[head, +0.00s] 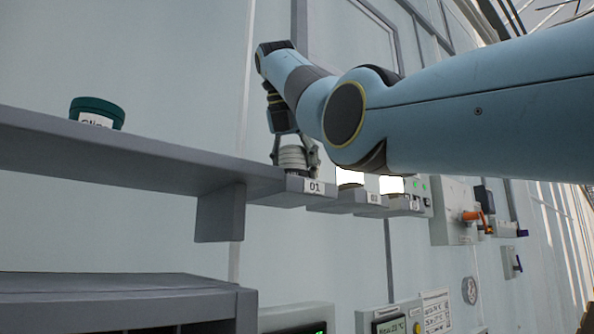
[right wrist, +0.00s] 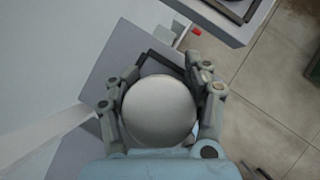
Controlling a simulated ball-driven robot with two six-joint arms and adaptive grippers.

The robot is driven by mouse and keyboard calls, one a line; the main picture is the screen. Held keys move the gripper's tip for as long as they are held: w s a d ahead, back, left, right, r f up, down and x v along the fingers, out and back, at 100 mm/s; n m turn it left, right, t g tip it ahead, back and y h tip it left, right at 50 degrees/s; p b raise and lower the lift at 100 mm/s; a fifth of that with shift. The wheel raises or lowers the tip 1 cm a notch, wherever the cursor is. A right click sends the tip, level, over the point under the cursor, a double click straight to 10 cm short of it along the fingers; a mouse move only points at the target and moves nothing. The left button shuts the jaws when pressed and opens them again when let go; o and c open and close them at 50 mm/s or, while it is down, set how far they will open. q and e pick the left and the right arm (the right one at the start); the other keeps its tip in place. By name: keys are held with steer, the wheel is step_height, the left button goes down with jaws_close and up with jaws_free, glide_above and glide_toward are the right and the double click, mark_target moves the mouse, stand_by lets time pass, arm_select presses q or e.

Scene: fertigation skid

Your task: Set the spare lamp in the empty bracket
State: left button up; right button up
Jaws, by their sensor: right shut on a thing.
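The spare lamp (head: 292,158) is a pale, ribbed, unlit round body at the bracket marked 01 (head: 290,189). My right gripper (head: 294,160) comes down from above and is shut on it. In the right wrist view the lamp's round grey top (right wrist: 158,110) sits between the fingers (right wrist: 160,105). The lamp's lower end is at the bracket's top; I cannot tell whether it is fully seated. Two lit lamps, one (head: 350,177) and another (head: 391,185), stand on the brackets to the right. My left gripper is not in view.
A grey shelf (head: 120,158) runs left of the bracket, with a green-lidded jar (head: 97,112) on it. A grey cabinet (head: 120,290) stands below. A box with orange handles (head: 475,216) and a panel with a display (head: 390,326) are on the wall to the right.

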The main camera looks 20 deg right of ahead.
steer(key=o, duration=1.4)
steer(key=shift+w+f, duration=0.1)
steer(key=shift+f, duration=0.05)
steer(key=shift+c, duration=0.2)
steer(key=shift+r, duration=0.25)
steer(key=shift+a+r, duration=0.1)
steer(key=shift+r, duration=0.15)
steer(key=shift+b+v, duration=0.75)
steer(key=shift+v, duration=0.35)
steer(key=p+v, duration=0.2)
steer(key=v, duration=0.7)
steer(key=shift+p, duration=0.3)
